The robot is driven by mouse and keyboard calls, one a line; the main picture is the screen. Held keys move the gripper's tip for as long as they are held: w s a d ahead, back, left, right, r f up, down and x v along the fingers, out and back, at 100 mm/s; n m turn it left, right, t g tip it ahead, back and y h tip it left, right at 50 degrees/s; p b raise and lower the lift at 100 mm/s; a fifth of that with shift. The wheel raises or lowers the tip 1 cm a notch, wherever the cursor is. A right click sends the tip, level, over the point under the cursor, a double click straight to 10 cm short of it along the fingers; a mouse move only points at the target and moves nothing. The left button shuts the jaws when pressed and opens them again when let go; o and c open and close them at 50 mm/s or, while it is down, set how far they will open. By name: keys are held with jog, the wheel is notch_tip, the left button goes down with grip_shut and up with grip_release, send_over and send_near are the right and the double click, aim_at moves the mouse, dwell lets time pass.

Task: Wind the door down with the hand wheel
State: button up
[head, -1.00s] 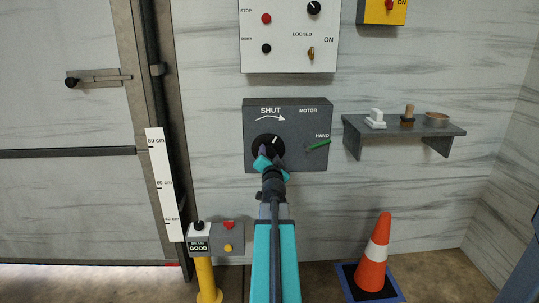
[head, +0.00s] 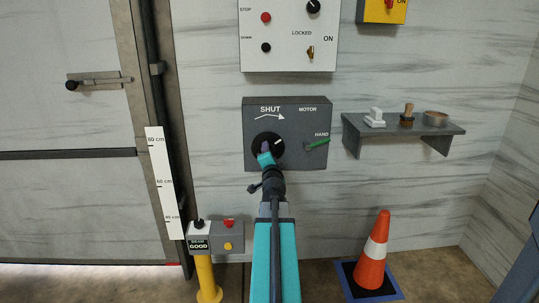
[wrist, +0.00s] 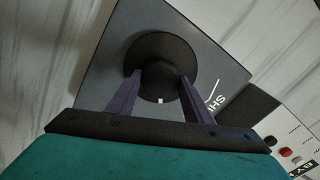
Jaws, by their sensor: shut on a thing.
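The hand wheel (head: 262,138) is a round black knob with a white mark, on a grey box (head: 312,162) under the word SHUT and a curved arrow. My gripper (head: 266,151) is at the wheel. In the wrist view its purple fingers (wrist: 159,80) are shut on the knob's hub (wrist: 158,52), one on each side; the white mark shows between them. A green lever (head: 316,143) on the box points at HAND. The pale door (head: 70,195) is at the left, with light showing along its bottom edge. A white height scale (head: 160,185) stands beside it.
A control panel (head: 285,60) hangs above the box. A shelf (head: 390,131) with small items is at the right. An orange cone (head: 373,258) stands on the floor at the right. A yellow post (head: 206,278) with button boxes stands left of my arm.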

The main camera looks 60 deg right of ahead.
jog(key=shift+a+f, duration=0.1)
jog(key=o, duration=1)
jog(key=shift+o, duration=0.2)
jog(key=b+v, duration=0.5)
jog(key=b, duration=0.2)
jog(key=shift+s+a, duration=0.15)
jog(key=shift+a, duration=0.1)
jog(key=b, duration=0.4)
jog(key=shift+s+a+b, duration=0.15)
jog(key=shift+a+b, duration=0.2)
jog(key=shift+b, duration=0.05)
jog(key=b+v, duration=0.1)
jog(key=b, duration=0.5)
jog(key=shift+s+a+b, duration=0.25)
jog(key=shift+s+b, duration=0.1)
jog(key=shift+s, duration=0.05)
